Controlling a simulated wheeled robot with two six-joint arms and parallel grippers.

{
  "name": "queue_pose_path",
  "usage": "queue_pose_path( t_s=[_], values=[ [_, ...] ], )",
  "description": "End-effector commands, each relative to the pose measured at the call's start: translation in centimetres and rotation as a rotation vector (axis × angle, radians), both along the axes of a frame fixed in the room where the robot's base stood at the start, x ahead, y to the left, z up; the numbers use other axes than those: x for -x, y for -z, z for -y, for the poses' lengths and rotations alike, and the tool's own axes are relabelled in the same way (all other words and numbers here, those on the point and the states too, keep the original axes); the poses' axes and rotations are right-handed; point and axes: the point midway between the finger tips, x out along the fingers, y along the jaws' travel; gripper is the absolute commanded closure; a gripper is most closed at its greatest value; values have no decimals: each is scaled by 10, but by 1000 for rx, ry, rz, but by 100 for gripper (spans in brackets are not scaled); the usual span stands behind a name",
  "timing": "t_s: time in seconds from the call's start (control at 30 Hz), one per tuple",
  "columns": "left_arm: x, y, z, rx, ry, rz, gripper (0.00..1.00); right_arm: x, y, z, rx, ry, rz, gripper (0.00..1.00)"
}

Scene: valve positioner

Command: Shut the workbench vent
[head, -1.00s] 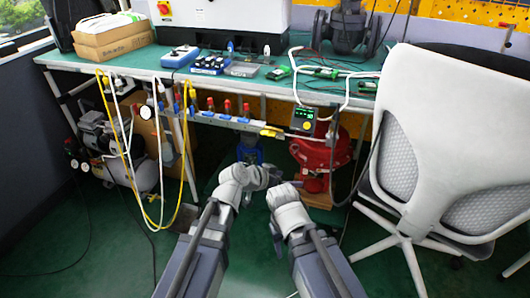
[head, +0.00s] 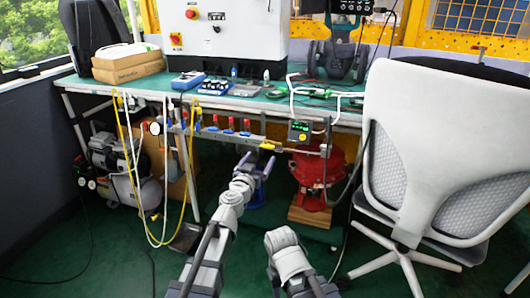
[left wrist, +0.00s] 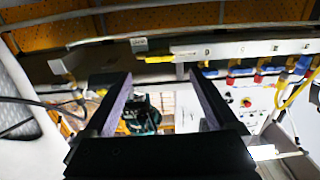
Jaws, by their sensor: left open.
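A pipe rail (head: 235,136) runs under the bench's front edge and carries several red-handled blue valves (head: 230,124). A yellow lever (head: 268,145) sits at its right part, lying along the rail. I take it for the vent; its tag is not readable. The lever also shows in the left wrist view (left wrist: 158,59), beyond the fingertips and between them. My left gripper (head: 259,160) is open and empty, just below and in front of the lever, apparently not touching it. My right arm shows at the bottom centre, but its fingers are not visible.
A white chair (head: 430,150) blocks the right side. Yellow and white hoses (head: 133,180) hang at the left. A green-lit gauge box (head: 300,131) sits right of the lever.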

Motion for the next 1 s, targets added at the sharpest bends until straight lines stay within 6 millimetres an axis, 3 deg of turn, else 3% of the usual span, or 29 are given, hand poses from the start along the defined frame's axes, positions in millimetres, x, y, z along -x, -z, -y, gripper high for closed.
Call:
queue_pose_path(
  t_s=[0.4,0.73,1.0],
  values=[
    [-59,0,19,0,1,0,7,0,0,0,0,0,0,47],
    [-63,0,21,0,1,0,7,0,0,0,0,0,0,47],
    [-63,0,21,0,1,0,38,0,0,0,0,0,0,47]
  ],
)
